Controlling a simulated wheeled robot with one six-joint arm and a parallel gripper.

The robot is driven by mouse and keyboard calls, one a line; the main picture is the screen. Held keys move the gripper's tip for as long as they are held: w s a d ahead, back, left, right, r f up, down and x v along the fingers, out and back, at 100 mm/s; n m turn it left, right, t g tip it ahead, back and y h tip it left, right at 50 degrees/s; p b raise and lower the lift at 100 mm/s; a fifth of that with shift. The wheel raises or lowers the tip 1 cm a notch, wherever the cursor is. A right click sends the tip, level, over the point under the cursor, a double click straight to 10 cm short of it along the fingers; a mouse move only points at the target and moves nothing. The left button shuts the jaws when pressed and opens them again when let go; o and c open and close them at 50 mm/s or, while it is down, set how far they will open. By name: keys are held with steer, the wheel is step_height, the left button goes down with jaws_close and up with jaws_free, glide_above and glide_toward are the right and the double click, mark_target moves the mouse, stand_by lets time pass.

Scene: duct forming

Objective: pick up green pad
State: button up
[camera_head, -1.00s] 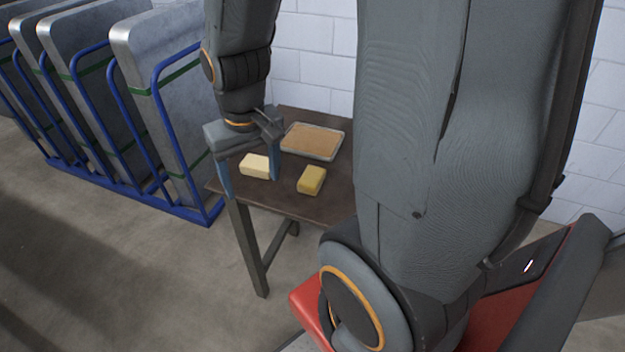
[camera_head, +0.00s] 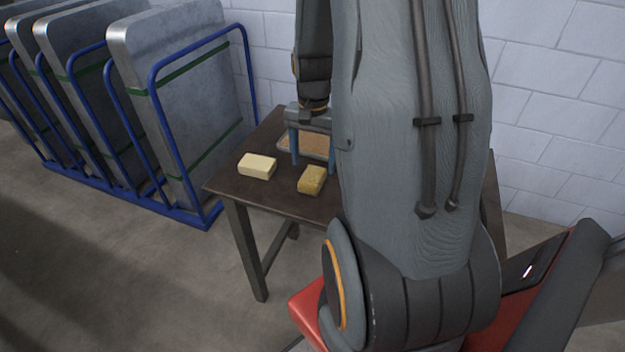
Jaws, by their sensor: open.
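No plainly green pad shows. A yellow block with a mottled, olive-tinged top (camera_head: 312,180) lies on the dark brown table (camera_head: 228,182). A cream block (camera_head: 257,167) lies to its left. My gripper (camera_head: 312,158) is open and empty, with blue fingers pointing down. One finger shows to the left of the yellow block and the other is partly hidden behind my arm. The fingers appear just behind or above the yellow block, in front of the tray; their exact height is hard to tell.
A tray with a tan surface (camera_head: 287,147) sits behind the blocks, partly hidden by my gripper and arm. A blue rack (camera_head: 207,218) with large grey metal panels (camera_head: 195,100) stands left of the table. My arm hides the table's right part.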

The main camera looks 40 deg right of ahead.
mark_target(313, 175)
steer(key=shift+a+f+p, duration=0.15)
steer(key=shift+f+p, duration=0.5)
steer(key=shift+f, duration=1.75)
steer(key=c, duration=1.2)
steer(key=shift+c, duration=0.2)
steer(key=shift+r, duration=0.2)
step_height(313, 175, up, 10)
steer(key=b, duration=0.1)
steer(key=shift+f+b, duration=0.15)
steer(key=shift+b, duration=0.2)
steer(key=o, duration=0.4)
steer(key=shift+c, duration=1)
